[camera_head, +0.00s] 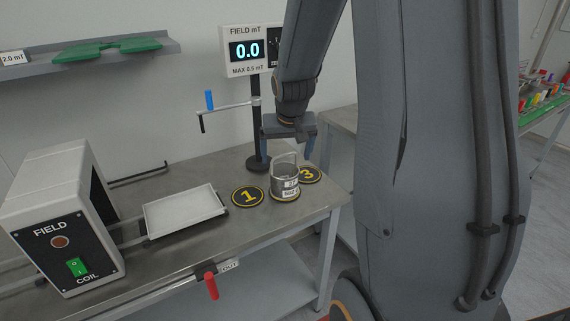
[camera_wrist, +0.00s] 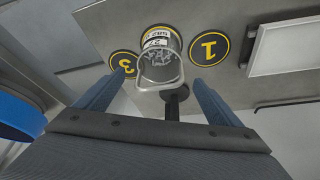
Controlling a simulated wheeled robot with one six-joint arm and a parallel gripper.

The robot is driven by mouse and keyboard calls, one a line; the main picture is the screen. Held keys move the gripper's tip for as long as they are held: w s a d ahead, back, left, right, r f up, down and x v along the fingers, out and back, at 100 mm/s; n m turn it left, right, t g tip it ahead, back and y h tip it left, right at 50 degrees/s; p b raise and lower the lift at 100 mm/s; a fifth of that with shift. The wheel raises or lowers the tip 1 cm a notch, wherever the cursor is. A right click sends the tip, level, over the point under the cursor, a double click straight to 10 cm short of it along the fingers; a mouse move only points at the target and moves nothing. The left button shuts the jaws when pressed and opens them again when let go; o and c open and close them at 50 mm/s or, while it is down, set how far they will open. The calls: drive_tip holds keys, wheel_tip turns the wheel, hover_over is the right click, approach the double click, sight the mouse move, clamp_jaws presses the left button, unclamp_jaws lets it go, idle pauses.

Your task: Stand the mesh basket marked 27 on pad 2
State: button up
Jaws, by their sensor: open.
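The mesh basket (camera_head: 285,187) is a small round metal basket with a white label and a raised handle. Its label, upside down in the wrist view (camera_wrist: 157,38), appears to read 27. It stands upright between pad 1 (camera_head: 248,196) and pad 3 (camera_head: 311,174). A dark disc with a yellow rim shows under its base; any number there is hidden. My gripper (camera_head: 287,150) is open and empty above and behind the basket, apart from it. In the wrist view its fingers (camera_wrist: 157,88) are spread on either side of the handle, short of the basket body.
A black post (camera_head: 257,130) with a field display (camera_head: 247,51) and a blue-knobbed crank arm rises behind the pads. A white tray (camera_head: 186,212) and the field coil box (camera_head: 62,222) are to the left. A red lever (camera_head: 211,286) is at the front edge.

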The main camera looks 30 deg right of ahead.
drive_tip(key=s+a+f+n+g, duration=0.1)
drive_tip(key=s+a+n, duration=0.1)
drive_tip(key=s+a, duration=0.6)
drive_tip(key=s+a+f+n+g+y, duration=0.1)
drive_tip(key=s+a+f+n+g, duration=0.1)
drive_tip(key=s+a, duration=0.6)
drive_tip(key=s, duration=0.3)
drive_tip(key=shift+s+g+y, duration=0.3)
